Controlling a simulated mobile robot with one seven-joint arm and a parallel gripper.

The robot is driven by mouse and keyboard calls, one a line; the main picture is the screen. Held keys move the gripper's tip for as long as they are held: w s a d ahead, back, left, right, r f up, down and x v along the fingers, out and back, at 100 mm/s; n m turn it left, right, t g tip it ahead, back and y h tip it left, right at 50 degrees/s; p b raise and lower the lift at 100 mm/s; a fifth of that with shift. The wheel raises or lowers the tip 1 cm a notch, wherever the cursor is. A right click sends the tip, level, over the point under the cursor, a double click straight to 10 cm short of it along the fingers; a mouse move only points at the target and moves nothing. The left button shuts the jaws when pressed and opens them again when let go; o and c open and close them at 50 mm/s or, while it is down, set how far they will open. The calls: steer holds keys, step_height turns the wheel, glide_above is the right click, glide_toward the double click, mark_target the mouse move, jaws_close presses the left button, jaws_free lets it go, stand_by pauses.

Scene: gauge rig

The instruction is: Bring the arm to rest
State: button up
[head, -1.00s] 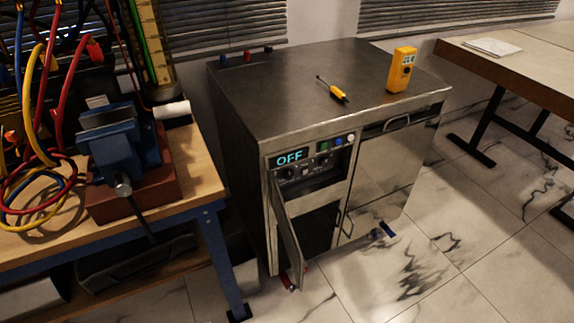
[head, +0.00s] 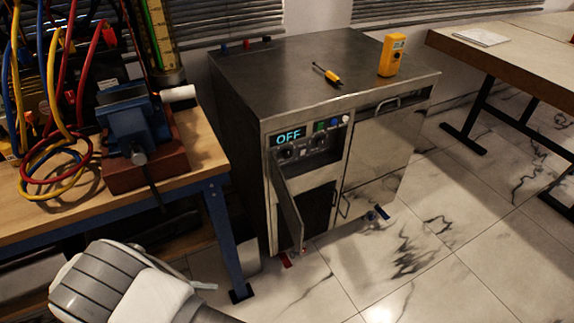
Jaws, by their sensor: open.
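A white and grey rounded part of my own arm (head: 125,287) shows at the lower left of the head view, in front of the workbench and above the floor. My gripper's fingers cannot be made out, so I do not see them holding anything. The metal cabinet (head: 330,75) stands in the middle. Its small display (head: 289,137) reads OFF. The narrow door (head: 287,197) below the display stands open toward me. A yellow screwdriver (head: 327,73) and a yellow meter (head: 393,55) are on the cabinet top.
A workbench (head: 190,168) at left carries a blue vise (head: 135,122) and coiled red, yellow and blue cables (head: 50,160). A red thing (head: 286,260) lies by the cabinet's foot. A table (head: 510,55) with papers (head: 481,37) stands at right. The marble floor (head: 430,260) at front right is clear.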

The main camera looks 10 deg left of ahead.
steer(key=w+d+r+m+g+y, duration=0.35)
steer(key=w+d+r+y, duration=0.2)
steer(key=d+r, duration=0.35)
steer(key=w+d+r+m+g+y, duration=0.2)
steer(key=w+d+r+m+y, duration=0.3)
steer(key=r, duration=0.5)
steer(key=s+d+r+m+t+y, duration=0.25)
steer(key=d+r+m+t, duration=0.2)
steer(key=d, duration=0.55)
steer(key=s+d+r+m+t+y, duration=0.2)
steer(key=s+d+r+m+t, duration=0.25)
steer(key=d, duration=0.65)
step_height(320, 180, up, 22)
steer(key=m+p, duration=0.2)
steer(key=p, duration=1.9)
steer(key=shift+w+a+g, duration=0.2)
steer(key=shift+w+g, duration=0.15)
steer(key=shift+g, duration=0.1)
steer(key=shift+a, duration=0.1)
